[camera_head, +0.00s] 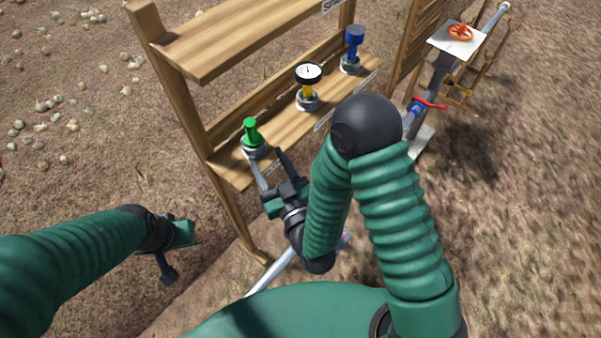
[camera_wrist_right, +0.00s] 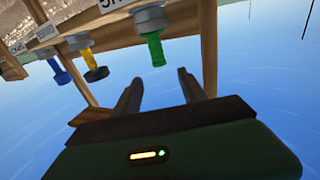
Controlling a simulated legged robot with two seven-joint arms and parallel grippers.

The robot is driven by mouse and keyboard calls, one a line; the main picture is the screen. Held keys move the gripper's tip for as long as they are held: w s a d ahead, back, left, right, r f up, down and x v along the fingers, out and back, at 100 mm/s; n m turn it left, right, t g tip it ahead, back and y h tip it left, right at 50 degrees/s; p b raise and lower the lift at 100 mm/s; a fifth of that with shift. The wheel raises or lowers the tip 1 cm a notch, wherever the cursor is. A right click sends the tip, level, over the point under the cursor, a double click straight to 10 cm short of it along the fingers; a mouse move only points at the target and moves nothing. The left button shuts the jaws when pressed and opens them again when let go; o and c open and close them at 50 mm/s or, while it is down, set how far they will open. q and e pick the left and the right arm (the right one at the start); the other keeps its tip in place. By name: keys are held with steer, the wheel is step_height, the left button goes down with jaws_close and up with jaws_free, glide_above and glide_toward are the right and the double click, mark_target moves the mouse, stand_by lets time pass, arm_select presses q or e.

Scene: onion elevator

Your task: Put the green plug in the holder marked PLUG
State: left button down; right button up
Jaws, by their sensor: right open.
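The green plug (camera_head: 250,132) stands upright in a grey ring seat (camera_head: 254,149) at the near left end of the lower wooden shelf (camera_head: 281,123). My right gripper (camera_head: 267,156) is open just in front of and below the plug, fingers pointing at it. In the right wrist view the picture is turned over, and the green plug (camera_wrist_right: 155,48) hangs just beyond and between the open fingertips (camera_wrist_right: 158,76), apart from them. My left gripper (camera_head: 178,252) hangs low at the left, away from the shelf; its opening is unclear. No marking PLUG is readable.
A wooden post (camera_head: 180,85) rises left of the plug.

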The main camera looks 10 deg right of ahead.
steer(key=w+d+f+g+h, duration=0.1)
steer(key=d+f+g, duration=0.5)
steer(key=g, duration=0.1)
steer(key=s+d+m+g+h, duration=0.2)
steer(key=s+d+g, duration=0.6)
steer(key=s, duration=0.6)
steer(key=d+h, duration=0.1)
steer(key=d, duration=0.1)
steer(key=shift+d+r+m+g, duration=0.3)
steer(key=shift+d, duration=0.1)
